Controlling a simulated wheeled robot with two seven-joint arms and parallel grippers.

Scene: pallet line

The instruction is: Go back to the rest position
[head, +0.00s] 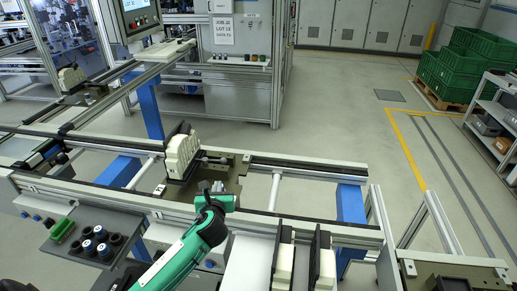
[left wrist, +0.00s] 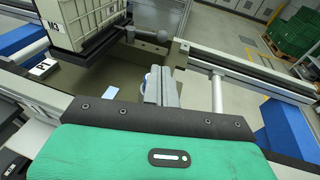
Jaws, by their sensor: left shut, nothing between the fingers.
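In the left wrist view the cream block (left wrist: 85,22) is at upper left. My right gripper is not in view.
Two cream and black parts (head: 284,262) stand at the near right. The conveyor rail (head: 300,166) runs across. Green crates (head: 470,62) are at far right; open floor lies beyond.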

